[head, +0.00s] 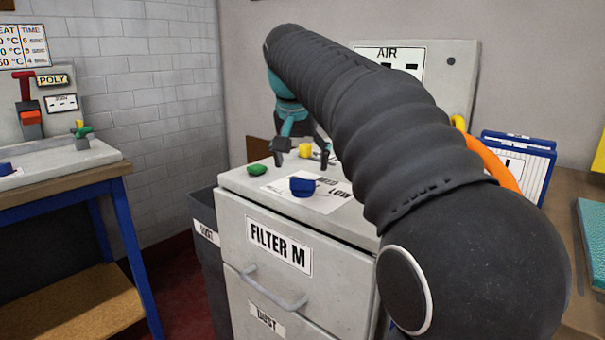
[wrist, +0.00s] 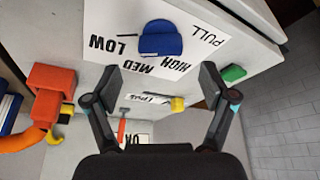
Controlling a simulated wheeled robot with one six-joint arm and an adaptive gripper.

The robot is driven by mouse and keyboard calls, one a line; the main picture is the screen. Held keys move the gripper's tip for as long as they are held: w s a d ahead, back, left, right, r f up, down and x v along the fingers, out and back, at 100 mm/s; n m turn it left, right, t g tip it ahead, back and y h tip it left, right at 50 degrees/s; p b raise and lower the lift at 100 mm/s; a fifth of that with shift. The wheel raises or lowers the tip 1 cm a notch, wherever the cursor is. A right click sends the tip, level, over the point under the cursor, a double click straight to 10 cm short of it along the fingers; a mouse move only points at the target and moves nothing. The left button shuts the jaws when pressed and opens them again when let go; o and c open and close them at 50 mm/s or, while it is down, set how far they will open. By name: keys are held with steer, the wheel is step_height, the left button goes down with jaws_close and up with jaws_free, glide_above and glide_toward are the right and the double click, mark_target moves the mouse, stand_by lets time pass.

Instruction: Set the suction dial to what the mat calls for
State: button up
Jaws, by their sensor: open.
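The blue suction dial (head: 302,187) sits on a white label plate (head: 325,200) on top of the grey filter cabinet (head: 232,178). In the wrist view the dial (wrist: 160,40) is ahead of my gripper, near the printed words LOW, MED and HIGH, which appear upside down. I cannot tell which word it points to. My gripper (head: 306,156) is open and empty, above the cabinet top and apart from the dial; its fingers also show in the wrist view (wrist: 160,85). A teal mat-like slab (head: 594,240) is at the right edge, with no readable setting.
A green knob (head: 257,169) and a yellow knob (head: 305,150) are on the cabinet near the dial. An orange hose (head: 495,160) and blue-framed rack (head: 520,160) stand to the right. A workbench (head: 60,175) is at left. My arm hides the cabinet's right part.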

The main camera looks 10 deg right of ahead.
steer(key=v, duration=0.7)
